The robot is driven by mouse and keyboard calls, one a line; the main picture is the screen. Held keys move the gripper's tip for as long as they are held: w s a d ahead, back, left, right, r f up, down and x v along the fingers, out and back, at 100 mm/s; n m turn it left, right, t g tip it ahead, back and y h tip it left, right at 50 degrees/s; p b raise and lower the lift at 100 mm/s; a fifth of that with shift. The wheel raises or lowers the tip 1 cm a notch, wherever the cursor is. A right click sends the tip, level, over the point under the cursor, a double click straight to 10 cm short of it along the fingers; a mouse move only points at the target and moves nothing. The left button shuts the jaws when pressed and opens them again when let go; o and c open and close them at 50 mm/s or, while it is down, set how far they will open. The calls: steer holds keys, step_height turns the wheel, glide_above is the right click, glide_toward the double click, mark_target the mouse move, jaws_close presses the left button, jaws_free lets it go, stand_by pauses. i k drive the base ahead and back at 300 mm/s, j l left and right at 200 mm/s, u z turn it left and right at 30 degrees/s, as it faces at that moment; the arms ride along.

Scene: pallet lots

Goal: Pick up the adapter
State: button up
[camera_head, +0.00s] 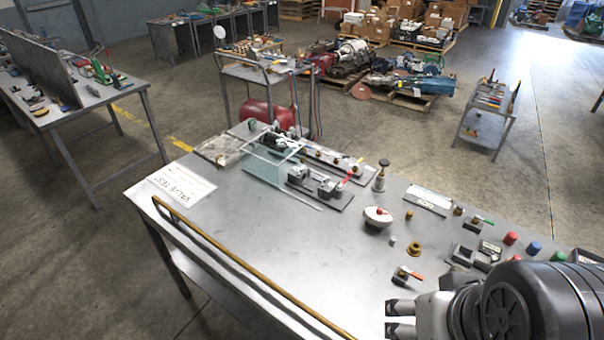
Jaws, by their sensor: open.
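My gripper (392,318) is at the lower right, over the front part of the grey metal table (300,235). Its two fingers point left and stand apart with nothing between them. A flanged brass fitting (414,249) sits on the table above and slightly right of the fingers in the picture, apart from them. It looks most like the adapter, but I cannot be sure. A smaller brass piece (409,215) stands farther back. A small valve with a red-orange handle (408,275) lies between the fingers and the flanged fitting in the picture.
A white bowl (378,217) with a red item, a small pale cylinder (392,240) and a dark-topped post (381,175) stand nearby. Coloured caps (511,238) are at right. A clear guard (270,165) stands at the back. A yellow rail (250,270) edges the front; table centre-left is clear.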

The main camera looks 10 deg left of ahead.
mark_target(327, 179)
steer(key=j+z, duration=0.1)
steer(key=z, duration=0.25)
steer(key=j+z, duration=0.1)
steer(key=z, duration=0.25)
steer(key=j+z, duration=0.35)
steer(key=j, duration=0.95)
steer(key=j+z, duration=0.35)
steer(key=j, duration=1)
